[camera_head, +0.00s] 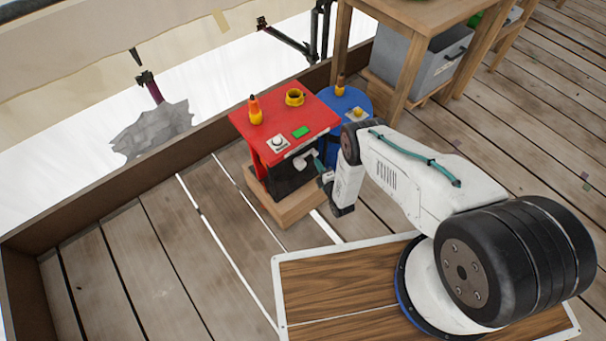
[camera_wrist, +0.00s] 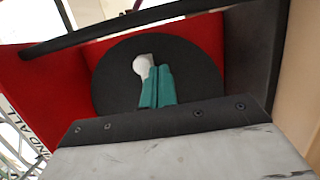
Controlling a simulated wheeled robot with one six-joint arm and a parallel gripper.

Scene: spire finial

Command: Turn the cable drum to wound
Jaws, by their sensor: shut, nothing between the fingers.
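The cable drum is a round black disc (camera_wrist: 115,85) set inside a red housing (camera_wrist: 70,70) in the wrist view. A pale round knob (camera_wrist: 142,66) stands out from its face. My gripper (camera_wrist: 158,75) has its teal fingers shut and empty, directly beside the knob on its right; I cannot tell whether they touch it. In the head view, the red housing (camera_head: 310,118) stands on a wooden base, with the white knob (camera_head: 302,159) on its dark front side. My gripper (camera_head: 317,160) is just right of the knob there. Most of the drum is hard to make out in that view.
The housing's top carries an orange cone (camera_head: 255,110), a yellow ring (camera_head: 294,97), a green block (camera_head: 301,132) and a white dial (camera_head: 279,143). A blue drum (camera_head: 352,98) stands close behind. A wooden table (camera_head: 415,15) is beyond. Deck planks at left are clear.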

